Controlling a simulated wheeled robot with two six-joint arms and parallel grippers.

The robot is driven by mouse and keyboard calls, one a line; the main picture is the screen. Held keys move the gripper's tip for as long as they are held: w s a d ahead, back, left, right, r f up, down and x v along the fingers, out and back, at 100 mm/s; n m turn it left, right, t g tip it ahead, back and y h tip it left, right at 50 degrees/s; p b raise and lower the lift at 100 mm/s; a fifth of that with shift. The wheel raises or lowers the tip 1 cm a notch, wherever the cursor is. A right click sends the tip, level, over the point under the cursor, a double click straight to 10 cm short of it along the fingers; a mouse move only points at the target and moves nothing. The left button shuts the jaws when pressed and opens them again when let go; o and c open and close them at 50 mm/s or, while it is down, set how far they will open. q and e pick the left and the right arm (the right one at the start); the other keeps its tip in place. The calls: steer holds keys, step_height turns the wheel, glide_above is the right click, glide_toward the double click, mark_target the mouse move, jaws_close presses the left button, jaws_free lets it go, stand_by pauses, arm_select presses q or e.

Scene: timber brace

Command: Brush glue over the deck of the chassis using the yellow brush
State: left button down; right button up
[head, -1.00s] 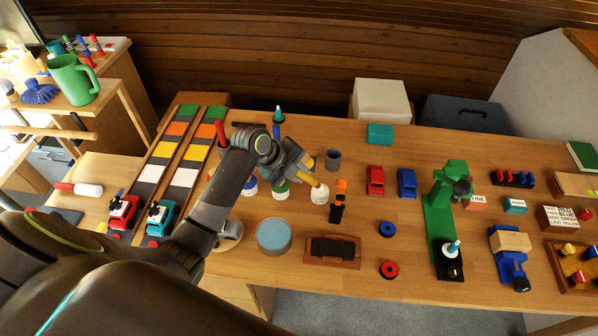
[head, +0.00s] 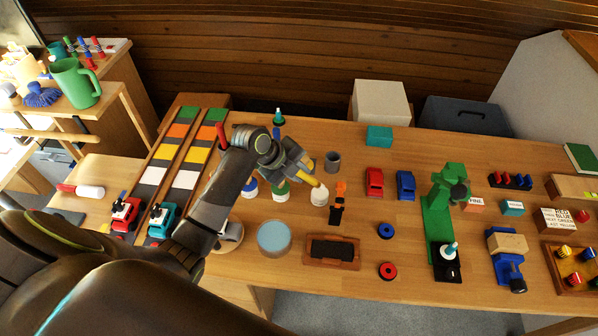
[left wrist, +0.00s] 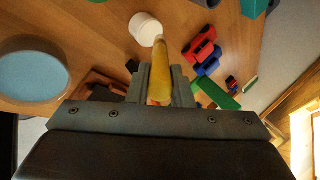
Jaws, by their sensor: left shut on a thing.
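My left gripper (head: 304,172) is shut on the yellow brush (head: 317,182), which points away from the jaws. In the left wrist view the brush (left wrist: 160,72) runs forward from between the jaws. Its far end is just above or at a small white pot (head: 320,197); I cannot tell whether it touches or is inside. The white pot also shows in the left wrist view (left wrist: 146,28). A wooden block (head: 510,242) in a blue vise (head: 508,268) at the right may be the chassis; I cannot tell for sure. My right gripper is not in view.
A round blue-topped tub (head: 274,238) and a wooden tray with a black pad (head: 332,250) lie in front of the pot. A green press (head: 438,222) stands between the pot and the vise. Red and blue toy cars (head: 375,182) lie behind. Table between is mostly clear.

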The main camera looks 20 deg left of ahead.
arm_select(q)
steer(key=shift+r+p, duration=2.1)
steer(key=shift+r, duration=0.7)
